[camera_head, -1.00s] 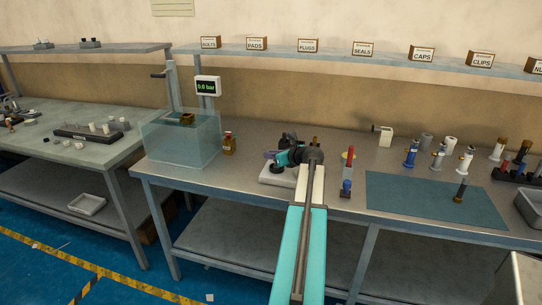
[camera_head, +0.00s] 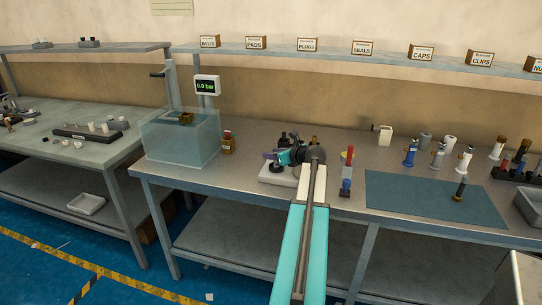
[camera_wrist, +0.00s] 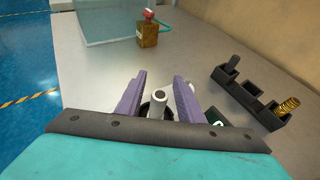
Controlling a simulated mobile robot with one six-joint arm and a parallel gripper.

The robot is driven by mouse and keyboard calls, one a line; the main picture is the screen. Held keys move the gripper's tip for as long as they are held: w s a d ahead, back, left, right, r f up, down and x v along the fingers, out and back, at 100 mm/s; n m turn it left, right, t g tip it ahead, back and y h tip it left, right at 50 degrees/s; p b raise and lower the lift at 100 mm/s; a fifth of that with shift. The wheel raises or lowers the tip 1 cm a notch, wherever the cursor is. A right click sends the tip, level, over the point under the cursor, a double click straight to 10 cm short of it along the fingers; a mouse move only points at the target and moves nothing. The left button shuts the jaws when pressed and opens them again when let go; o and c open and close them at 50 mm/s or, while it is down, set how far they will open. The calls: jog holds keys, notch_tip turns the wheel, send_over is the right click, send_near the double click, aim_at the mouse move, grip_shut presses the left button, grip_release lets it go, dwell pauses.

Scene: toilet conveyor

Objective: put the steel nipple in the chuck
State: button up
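My gripper (camera_wrist: 160,78) has two purple fingers standing apart in the wrist view. A pale grey, hollow-topped cylinder (camera_wrist: 159,97) stands between them, with narrow gaps visible on both sides. I cannot tell whether this is the steel nipple or part of the chuck. In the head view the gripper (camera_head: 272,156) is over a light-based fixture (camera_head: 277,174) on the bench, and my arm covers part of it. The chuck is not clearly distinguishable there. I cannot single out the steel nipple among the fittings.
A clear tank (camera_head: 180,140) stands left, beside a brown bottle (camera_head: 228,143) with a red cap. A pressure display (camera_head: 207,85) reads 0.0 bar. A black holder (camera_wrist: 250,95) carries a brass threaded piece (camera_wrist: 288,105). A red-and-blue piece (camera_head: 347,170), a mat (camera_head: 420,200) and several fittings are right.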

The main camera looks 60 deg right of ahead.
jog(key=v, duration=1)
jog(key=shift+s+r+b, duration=0.2)
jog(key=shift+s+b, duration=0.05)
jog(key=shift+b, duration=0.2)
jog(key=shift+s, duration=0.1)
